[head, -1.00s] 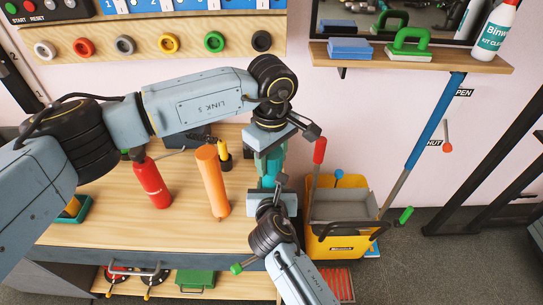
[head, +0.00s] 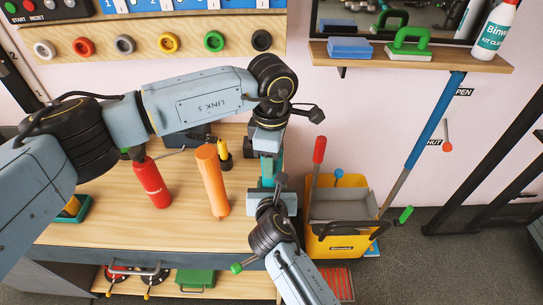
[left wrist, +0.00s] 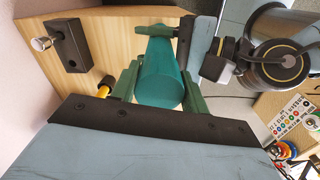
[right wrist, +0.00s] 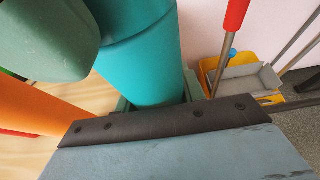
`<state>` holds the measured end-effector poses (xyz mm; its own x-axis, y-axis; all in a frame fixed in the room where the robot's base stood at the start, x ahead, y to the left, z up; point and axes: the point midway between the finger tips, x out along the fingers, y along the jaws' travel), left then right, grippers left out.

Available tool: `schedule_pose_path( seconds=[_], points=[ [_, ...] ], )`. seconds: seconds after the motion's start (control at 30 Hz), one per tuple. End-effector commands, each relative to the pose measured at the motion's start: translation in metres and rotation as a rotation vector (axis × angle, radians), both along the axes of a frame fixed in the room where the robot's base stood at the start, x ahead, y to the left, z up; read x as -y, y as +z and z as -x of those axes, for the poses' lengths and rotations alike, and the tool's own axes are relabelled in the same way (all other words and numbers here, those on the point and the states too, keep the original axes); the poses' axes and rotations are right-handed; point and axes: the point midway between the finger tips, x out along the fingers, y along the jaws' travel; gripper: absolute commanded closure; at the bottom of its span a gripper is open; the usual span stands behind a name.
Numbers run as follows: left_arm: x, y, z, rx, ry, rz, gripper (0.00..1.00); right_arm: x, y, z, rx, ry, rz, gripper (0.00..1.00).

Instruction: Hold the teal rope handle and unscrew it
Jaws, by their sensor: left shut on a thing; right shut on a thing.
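The teal rope handle (head: 270,167) stands upright at the right end of the wooden bench, largely hidden by my arms. It shows as a teal cylinder in the left wrist view (left wrist: 160,78) and large in the right wrist view (right wrist: 145,58). My left gripper (head: 269,152) is shut on its upper part, with green fingers on both sides of it. My right gripper (head: 271,188) is shut on its lower part from the front. In the right wrist view, a green finger of my left gripper (right wrist: 40,42) sits above. The contact points are mostly hidden.
A yellow mop bucket (head: 333,243) with a red-handled pole (head: 318,152) stands close on the right. A shelf (head: 440,60) hangs at upper right.

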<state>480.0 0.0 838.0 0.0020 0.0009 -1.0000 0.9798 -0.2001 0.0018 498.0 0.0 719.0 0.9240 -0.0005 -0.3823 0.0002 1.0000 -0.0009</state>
Motion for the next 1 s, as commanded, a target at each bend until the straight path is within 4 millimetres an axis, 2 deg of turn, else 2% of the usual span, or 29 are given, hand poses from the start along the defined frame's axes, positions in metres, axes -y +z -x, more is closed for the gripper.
schedule_pose_path(
  seconds=[0.03, 0.07, 0.23, 0.57, 0.87, 1.0],
  points=[
    [0.0, 0.001, -0.001, 0.003, 0.0, 0.001, 0.82, 0.001, -0.001, 0.0, -0.002, -0.001, 0.002, 1.0],
    [0.0, 0.001, -0.001, 0.003, 0.0, 0.001, 0.54, 0.001, -0.001, 0.0, -0.002, -0.001, 0.002, 1.0],
    [0.0, 0.0, -0.001, 0.002, -0.001, 0.0, 0.33, 0.001, -0.001, 0.0, -0.002, -0.001, 0.002, 1.0],
    [0.0, 0.003, -0.001, 0.002, -0.002, 0.0, 0.33, 0.001, -0.001, 0.0, -0.003, -0.001, 0.002, 1.0],
    [0.0, 0.04, -0.001, 0.004, -0.003, 0.002, 0.33, 0.001, -0.001, 0.0, -0.003, -0.001, 0.002, 1.0],
    [0.0, 0.047, 0.0, 0.001, -0.014, -0.001, 0.36, 0.001, -0.001, 0.0, -0.003, -0.002, 0.001, 1.0]
  ],
)
